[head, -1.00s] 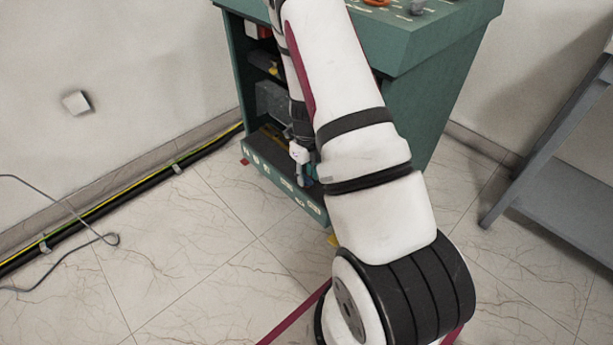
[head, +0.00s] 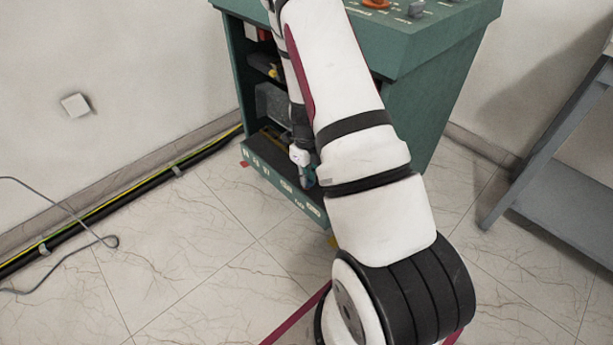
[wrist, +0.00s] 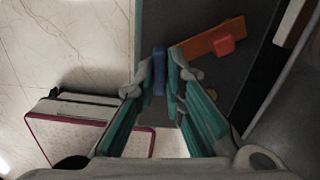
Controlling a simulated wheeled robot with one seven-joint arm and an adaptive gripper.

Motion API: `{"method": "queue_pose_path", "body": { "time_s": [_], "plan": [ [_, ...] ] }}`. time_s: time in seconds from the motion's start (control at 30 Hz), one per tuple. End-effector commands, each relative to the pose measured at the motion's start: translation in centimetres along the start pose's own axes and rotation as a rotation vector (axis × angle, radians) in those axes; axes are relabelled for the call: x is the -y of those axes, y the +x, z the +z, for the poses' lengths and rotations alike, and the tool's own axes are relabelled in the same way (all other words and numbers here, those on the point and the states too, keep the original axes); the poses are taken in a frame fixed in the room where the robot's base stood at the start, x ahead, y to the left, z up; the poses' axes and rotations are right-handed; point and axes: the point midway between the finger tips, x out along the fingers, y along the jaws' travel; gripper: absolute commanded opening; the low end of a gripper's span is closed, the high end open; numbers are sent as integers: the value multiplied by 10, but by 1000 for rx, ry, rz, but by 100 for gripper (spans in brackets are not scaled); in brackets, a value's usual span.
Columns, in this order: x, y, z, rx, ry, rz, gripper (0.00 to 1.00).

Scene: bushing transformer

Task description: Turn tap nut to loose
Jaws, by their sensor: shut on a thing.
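In the wrist view the teal fingers of my gripper (wrist: 162,76) are closed on a narrow blue part (wrist: 160,68), with a fingertip on each side of it. The blue part looks like the tap nut, but the fingers hide some of it. An orange-red bar (wrist: 222,36) with a raised red block lies just right of the fingertips on a dark surface. In the head view my gripper (head: 305,172) is low at the front of the green cabinet (head: 430,85), by its bottom ledge. The nut cannot be made out there.
The cabinet's open front has dark shelves with a grey box (head: 271,102). A grey metal table (head: 560,185) stands to the right. Black and yellow cables (head: 120,190) run along the left wall. The tiled floor in front is mostly clear.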

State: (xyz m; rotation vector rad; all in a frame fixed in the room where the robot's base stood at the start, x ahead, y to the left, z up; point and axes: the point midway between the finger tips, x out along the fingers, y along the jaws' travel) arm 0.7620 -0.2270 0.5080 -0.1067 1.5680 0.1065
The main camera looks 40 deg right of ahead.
Motion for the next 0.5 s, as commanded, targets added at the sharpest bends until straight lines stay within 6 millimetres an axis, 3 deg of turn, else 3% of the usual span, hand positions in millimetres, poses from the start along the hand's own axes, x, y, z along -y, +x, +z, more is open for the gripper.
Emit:
{"method": "queue_pose_path", "body": {
  "time_s": [0.5],
  "plan": [
    [0,0,0,0,-454,0,0]
  ]
}}
